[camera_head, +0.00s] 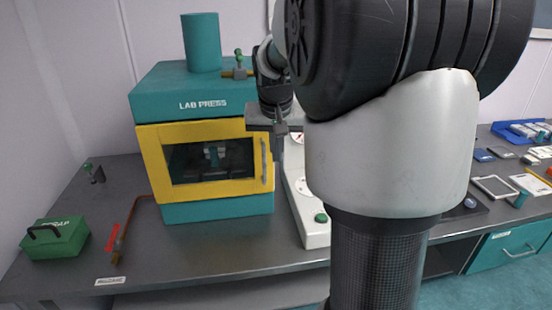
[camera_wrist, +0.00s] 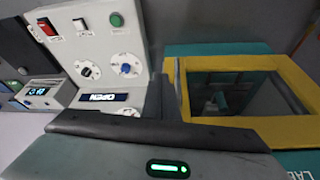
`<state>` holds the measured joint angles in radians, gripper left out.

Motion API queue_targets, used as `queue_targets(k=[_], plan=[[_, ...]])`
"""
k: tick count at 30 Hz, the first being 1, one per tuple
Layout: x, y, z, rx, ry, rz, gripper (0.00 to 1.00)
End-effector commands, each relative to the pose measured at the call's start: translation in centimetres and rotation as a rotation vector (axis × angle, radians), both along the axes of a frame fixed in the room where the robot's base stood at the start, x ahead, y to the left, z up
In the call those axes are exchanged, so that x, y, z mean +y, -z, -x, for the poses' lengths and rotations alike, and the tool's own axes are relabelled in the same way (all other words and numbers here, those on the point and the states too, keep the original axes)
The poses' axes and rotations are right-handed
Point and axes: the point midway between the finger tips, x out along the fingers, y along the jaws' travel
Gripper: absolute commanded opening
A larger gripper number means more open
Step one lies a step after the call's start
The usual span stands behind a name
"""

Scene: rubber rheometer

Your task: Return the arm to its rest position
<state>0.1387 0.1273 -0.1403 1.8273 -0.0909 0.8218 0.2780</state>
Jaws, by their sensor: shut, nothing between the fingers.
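My arm fills the right middle of the head view, bent up and over the bench. My gripper (camera_head: 280,150) is shut and empty. It points down in front of the right edge of the lab press (camera_head: 190,103), near the door handle (camera_head: 264,160); I cannot tell whether it touches anything. The yellow-framed press door (camera_head: 155,165) looks closed, with a dark window. It also shows in the wrist view (camera_wrist: 230,64), beyond my gripper's body.
A white instrument (camera_head: 316,228) with a green button stands right of the press, partly hidden by my arm. Its panel (camera_wrist: 105,45) shows in the wrist view. A green scrap box (camera_head: 58,240) and a red-brown rod (camera_head: 128,225) lie left. Several small items lie far right.

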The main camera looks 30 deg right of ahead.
Motion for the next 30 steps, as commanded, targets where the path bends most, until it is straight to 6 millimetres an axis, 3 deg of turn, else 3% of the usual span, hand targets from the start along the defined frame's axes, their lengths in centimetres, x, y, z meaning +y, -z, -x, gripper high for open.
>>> queue_targets(k=[3,7,17,20,25,30], plan=[[0.3,-2.5,1.0,0.0,0.0,0.0,0.0],[0.6,-4.4,1.8,0.003,-0.001,-0.001,0.0],[0.9,-6.1,2.6,0.004,-0.004,-0.003,0.0],[2.2,-7.2,3.9,-0.006,-0.036,-0.006,0.0],[7.3,-10.4,9.7,-0.043,-0.175,-0.016,0.0],[12.2,-11.3,16.9,-0.08,-0.343,-0.005,0.0]])
